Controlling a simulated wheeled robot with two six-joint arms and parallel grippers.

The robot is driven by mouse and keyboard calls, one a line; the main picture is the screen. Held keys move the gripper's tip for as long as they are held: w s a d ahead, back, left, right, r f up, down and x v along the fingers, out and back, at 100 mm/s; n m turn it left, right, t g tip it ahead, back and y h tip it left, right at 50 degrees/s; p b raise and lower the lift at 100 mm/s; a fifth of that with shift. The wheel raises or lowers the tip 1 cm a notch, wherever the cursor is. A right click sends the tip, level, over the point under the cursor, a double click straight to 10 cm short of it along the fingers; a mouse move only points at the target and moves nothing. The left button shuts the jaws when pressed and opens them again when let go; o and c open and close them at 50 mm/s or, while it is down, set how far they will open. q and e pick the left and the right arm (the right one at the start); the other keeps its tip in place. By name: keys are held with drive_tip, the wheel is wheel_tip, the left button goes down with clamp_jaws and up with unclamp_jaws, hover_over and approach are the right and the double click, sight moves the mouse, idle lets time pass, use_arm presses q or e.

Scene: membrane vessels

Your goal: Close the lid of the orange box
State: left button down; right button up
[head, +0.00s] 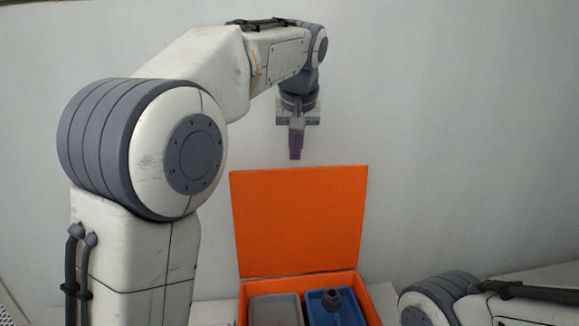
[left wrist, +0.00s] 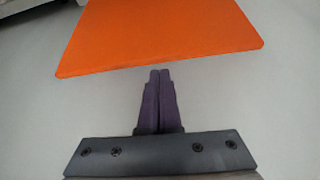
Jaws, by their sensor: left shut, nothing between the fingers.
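The orange box (head: 370,296) stands at the bottom middle of the head view, and its front is cut off by the frame edge. Its lid (head: 300,222) stands up open at the back of the box. My left gripper (head: 296,156) is shut and empty, just above the lid's top edge in the head view. In the left wrist view the purple fingers (left wrist: 159,75) are together, pointing at the edge of the orange lid (left wrist: 160,35), with a small gap showing between them. My right gripper is not in view.
Inside the box are a grey container (head: 274,308) on the left and a blue container (head: 320,318) with a dark grey knobbed object (head: 333,299) on the right. A pale wall (head: 450,120) fills the background. My right arm shows at the lower right.

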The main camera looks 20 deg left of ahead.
use_arm(q)
drive_tip(key=w+a+f+n+p, duration=0.1)
drive_tip(key=w+a+f, duration=0.2)
drive_tip(key=w+f, duration=0.2)
wheel_tip(320, 180, down, 2)
drive_tip(key=shift+a+f, duration=0.2)
drive_tip(key=shift+a, duration=0.2)
drive_tip(key=shift+w, duration=0.1)
